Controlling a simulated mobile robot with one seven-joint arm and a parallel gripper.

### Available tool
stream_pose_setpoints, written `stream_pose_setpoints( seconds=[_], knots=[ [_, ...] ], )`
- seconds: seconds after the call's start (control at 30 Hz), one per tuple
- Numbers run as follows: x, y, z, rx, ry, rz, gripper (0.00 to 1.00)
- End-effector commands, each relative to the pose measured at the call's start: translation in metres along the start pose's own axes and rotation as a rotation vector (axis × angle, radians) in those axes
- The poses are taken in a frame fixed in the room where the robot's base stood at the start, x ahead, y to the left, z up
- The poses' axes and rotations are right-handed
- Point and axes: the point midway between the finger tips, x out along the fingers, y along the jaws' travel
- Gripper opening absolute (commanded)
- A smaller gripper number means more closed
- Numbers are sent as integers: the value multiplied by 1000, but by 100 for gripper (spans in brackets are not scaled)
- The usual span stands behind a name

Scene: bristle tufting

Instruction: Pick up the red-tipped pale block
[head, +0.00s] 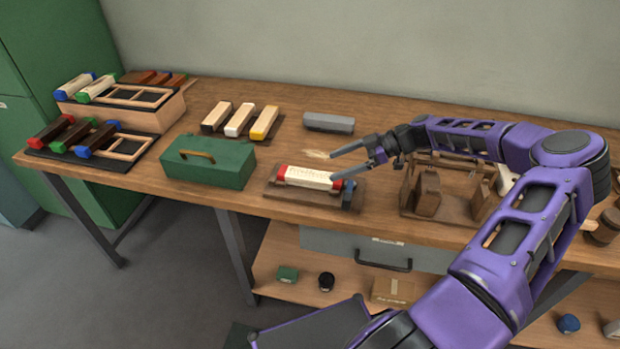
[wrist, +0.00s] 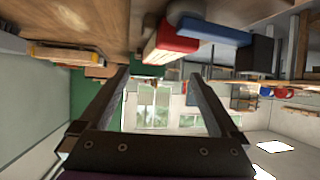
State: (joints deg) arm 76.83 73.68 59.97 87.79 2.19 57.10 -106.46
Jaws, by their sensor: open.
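In the wrist view the red end of a block (wrist: 174,40) shows large at the top, outside the space between the fingers. My gripper (head: 339,164) is open and empty beside the block's right end in the head view. The lower finger overlaps the block's right end in the picture; I cannot tell whether they touch. The open fingers also show in the wrist view (wrist: 159,75).
A dark blue piece (head: 348,195) stands at the fixture's right end. A green box (head: 215,165) is to the left, a grey block (head: 329,123) behind. A wooden frame (head: 425,195) stands to the right. Coloured blocks (head: 238,120) sit at the back left.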

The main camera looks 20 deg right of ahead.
Motion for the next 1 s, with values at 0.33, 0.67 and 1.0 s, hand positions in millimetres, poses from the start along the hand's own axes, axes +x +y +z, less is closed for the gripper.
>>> stream_pose_setpoints(
  seconds=[0.33,0.67,1.0],
  knots=[
    [33,0,0,0,1,-3,98],
    [73,0,0,0,0,0,98],
    [74,0,0,0,0,1,78]
  ],
)
